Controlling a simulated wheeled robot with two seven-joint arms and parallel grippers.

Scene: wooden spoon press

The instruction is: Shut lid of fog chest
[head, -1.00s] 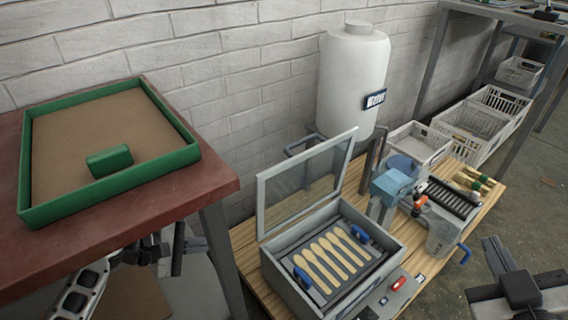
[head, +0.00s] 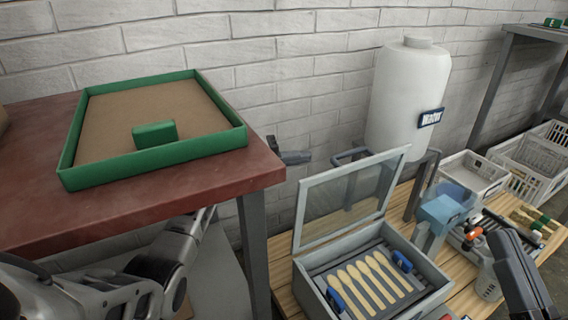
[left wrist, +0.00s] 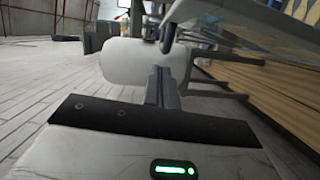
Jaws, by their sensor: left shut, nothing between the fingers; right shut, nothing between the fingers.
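The fog chest (head: 425,299) is a grey box on the wooden bench. Its glazed, grey-framed lid (head: 350,197) stands raised at the back, leaning up from the rear edge. Inside lies a rack of several wooden spoons with blue handles (head: 401,260). My left gripper (head: 300,157) is shut and empty, past the red table's right edge, left of and behind the raised lid, apart from it. Its shut fingers also show in the left wrist view (left wrist: 161,86), with the white tank beyond. My right gripper (head: 508,243) is shut and empty at the lower right, right of the chest.
The red table (head: 215,186) carries a green-rimmed tray (head: 72,176) with a green block (head: 154,133), above my left arm. A white tank (head: 408,95) stands behind the lid. A blue-topped device (head: 440,212) and white crates (head: 468,176) are to the right. The brick wall closes the back.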

